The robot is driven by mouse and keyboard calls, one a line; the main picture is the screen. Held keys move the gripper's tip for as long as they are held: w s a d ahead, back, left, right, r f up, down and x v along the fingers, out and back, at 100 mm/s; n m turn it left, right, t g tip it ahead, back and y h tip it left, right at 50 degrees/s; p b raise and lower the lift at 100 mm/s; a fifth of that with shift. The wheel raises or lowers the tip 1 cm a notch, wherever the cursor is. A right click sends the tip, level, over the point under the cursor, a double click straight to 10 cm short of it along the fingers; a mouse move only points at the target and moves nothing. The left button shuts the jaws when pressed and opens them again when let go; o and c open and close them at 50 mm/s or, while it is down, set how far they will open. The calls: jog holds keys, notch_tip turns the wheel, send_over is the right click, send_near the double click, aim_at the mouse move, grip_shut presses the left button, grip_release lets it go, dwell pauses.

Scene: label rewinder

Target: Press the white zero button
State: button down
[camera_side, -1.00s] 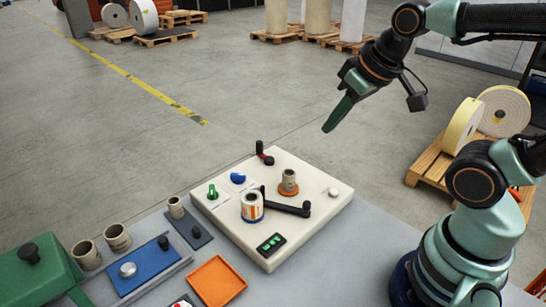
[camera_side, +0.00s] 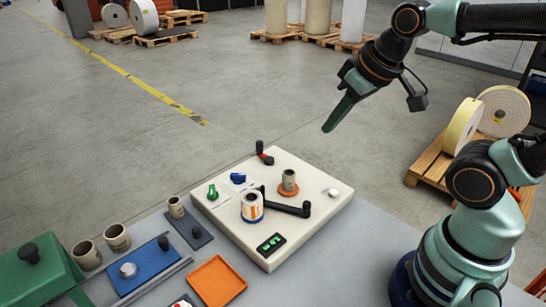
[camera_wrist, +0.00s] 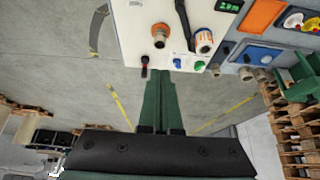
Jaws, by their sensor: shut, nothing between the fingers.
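The white zero button (camera_side: 333,193) is a small round knob on the right part of the cream rewinder panel (camera_side: 300,238). In the wrist view the panel (camera_wrist: 140,40) is at the top, with the button at its upper edge, hard to make out. My gripper (camera_side: 328,129) is shut and empty, in the air above and behind the panel, well apart from the button. In the wrist view my gripper (camera_wrist: 160,78) points toward the panel's near edge.
The panel carries a label roll (camera_side: 252,208), a brown core on an orange base (camera_side: 289,182), a black crank arm (camera_side: 290,208), a red-and-black lever (camera_side: 264,154), green (camera_side: 213,192) and blue (camera_side: 238,178) knobs and a display (camera_side: 271,243). An orange tray (camera_side: 217,281) is in front.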

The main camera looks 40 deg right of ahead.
jog(key=n+g+y, duration=0.1)
jog(key=n+g, duration=0.4)
jog(key=g, duration=0.7)
send_over(331, 191)
notch_tip(331, 191, down, 8)
jog(key=shift+w+d+f+g+y, duration=0.15)
jog(key=shift+f+g+y, duration=0.2)
jog(key=shift+f, duration=0.4)
jog(key=shift+f, duration=4.4)
jog(key=shift+f, duration=0.15)
jog(key=shift+f, duration=0.3)
